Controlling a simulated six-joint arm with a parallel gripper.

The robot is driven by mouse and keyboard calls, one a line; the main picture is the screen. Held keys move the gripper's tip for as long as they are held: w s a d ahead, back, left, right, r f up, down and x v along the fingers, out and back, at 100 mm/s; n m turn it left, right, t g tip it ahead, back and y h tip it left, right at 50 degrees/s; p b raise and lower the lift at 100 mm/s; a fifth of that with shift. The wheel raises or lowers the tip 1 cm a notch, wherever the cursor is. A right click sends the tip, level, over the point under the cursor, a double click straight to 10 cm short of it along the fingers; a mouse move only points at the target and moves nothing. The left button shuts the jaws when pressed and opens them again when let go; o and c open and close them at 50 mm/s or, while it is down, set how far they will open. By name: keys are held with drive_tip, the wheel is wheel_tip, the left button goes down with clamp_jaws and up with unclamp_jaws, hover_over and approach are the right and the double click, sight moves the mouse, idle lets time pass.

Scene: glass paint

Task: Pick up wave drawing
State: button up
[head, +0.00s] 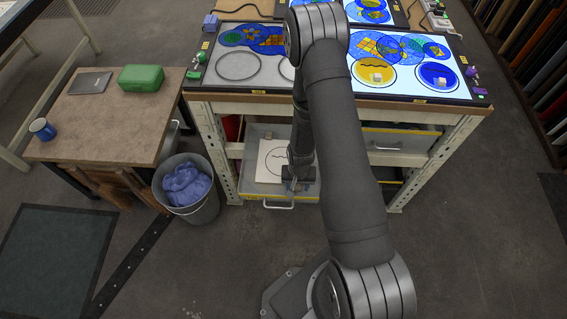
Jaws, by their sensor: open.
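The wave drawing (269,172) is a pale sheet with a dark circle and a wavy line inside it. It lies in the open drawer (249,189) under the workbench, and my arm hides its right part. My gripper (294,187) is open and points down near the drawer's front, at the lower right of the sheet. The fingertips are small and dark here. I cannot tell whether they touch the sheet.
Lit panels (415,88) with coloured glass stand on the workbench above the drawer. The drawer's front handle (278,205) sticks out. A bin (199,208) with blue cloth stands left of the bench, beside a side table (105,118). The floor in front is mostly clear.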

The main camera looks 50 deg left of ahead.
clamp_jaws()
